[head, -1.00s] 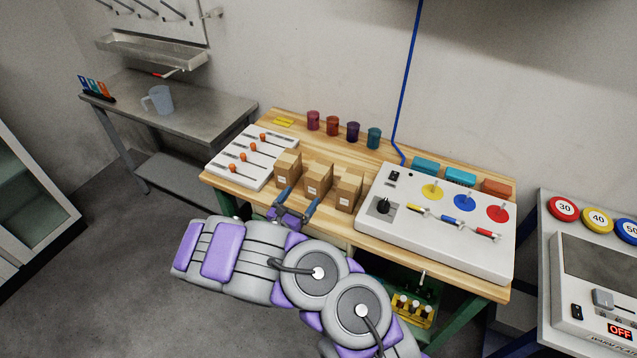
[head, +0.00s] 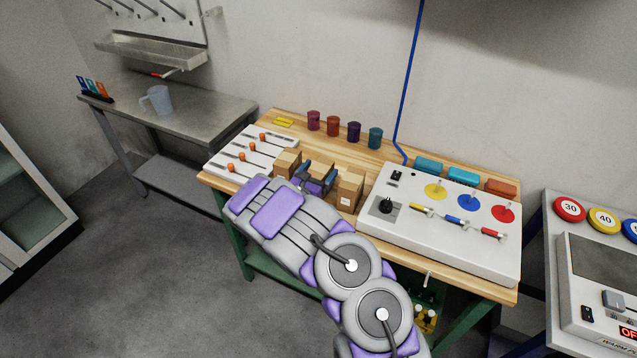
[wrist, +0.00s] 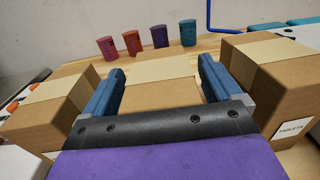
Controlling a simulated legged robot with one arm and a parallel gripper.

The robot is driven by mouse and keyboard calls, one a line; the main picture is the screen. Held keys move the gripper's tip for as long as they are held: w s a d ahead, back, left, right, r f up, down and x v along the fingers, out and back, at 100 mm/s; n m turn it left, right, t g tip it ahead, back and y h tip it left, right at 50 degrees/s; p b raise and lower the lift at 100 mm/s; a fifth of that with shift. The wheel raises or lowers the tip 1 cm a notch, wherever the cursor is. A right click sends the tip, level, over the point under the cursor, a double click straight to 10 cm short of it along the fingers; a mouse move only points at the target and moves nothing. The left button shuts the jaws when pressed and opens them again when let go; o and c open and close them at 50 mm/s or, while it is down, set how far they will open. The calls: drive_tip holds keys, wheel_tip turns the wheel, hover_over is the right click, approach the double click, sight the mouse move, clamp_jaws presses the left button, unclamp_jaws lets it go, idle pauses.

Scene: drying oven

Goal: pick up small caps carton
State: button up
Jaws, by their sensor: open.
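Three brown cartons with pale tape stand in a row on the wooden workbench. The middle carton (wrist: 160,93) sits between the two blue fingers of my gripper (head: 318,173), one finger along each side. The gripper is open, and I cannot tell whether either finger touches the carton. The left carton (head: 287,163) and the right carton (head: 349,188) stand just outside the fingers. The right carton's label in the wrist view (wrist: 285,85) reads TABLETS. The front of the middle carton is hidden, and no label for small caps is readable.
A white panel with orange-knobbed levers (head: 228,167) lies left of the cartons, and a larger white control box (head: 440,242) lies close on the right. Several coloured cups (head: 333,127) stand behind. The bench strip between cups and cartons is clear.

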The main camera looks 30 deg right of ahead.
drive_tip(key=shift+d, duration=0.3)
drive_tip(key=shift+a, duration=0.25)
drive_tip(key=c, duration=0.6)
drive_tip(key=shift+d, duration=0.1)
drive_tip(key=c, duration=0.6)
drive_tip(key=shift+o, duration=0.2)
wheel_tip(320, 180, up, 10)
drive_tip(key=shift+r+p, duration=0.1)
drive_tip(key=shift+p, duration=1.05)
